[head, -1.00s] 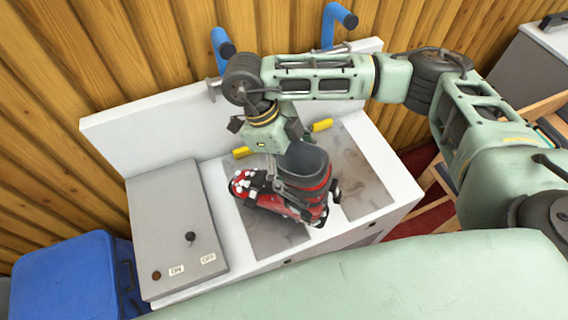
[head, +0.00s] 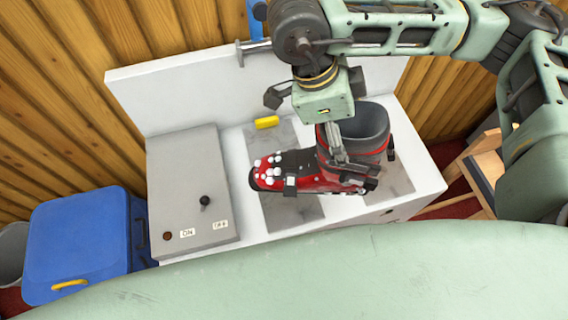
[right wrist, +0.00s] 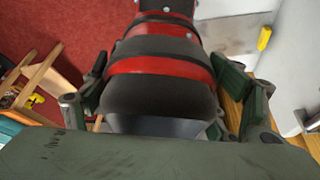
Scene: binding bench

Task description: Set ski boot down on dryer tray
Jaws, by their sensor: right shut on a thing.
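The ski boot (head: 305,178) is red and black with white buckles and a dark grey cuff. Its toe points left in the head view. My right gripper (head: 338,150) is shut on the boot's cuff from above; the cuff hides part of the fingers. The boot also shows in the right wrist view (right wrist: 160,68), cuff nearest the camera. It is over the white bench and its grey plates, one at the left (head: 291,211) and one at the right (head: 396,178), likely the dryer tray. I cannot tell whether the sole touches. My left gripper is not in view.
A grey control box (head: 188,190) with a lever and ON/OFF labels stands left of the plates. A yellow block (head: 266,122) lies at the back edge. A blue bin (head: 82,245) stands at the left. A wooden frame (head: 484,165) is at the right.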

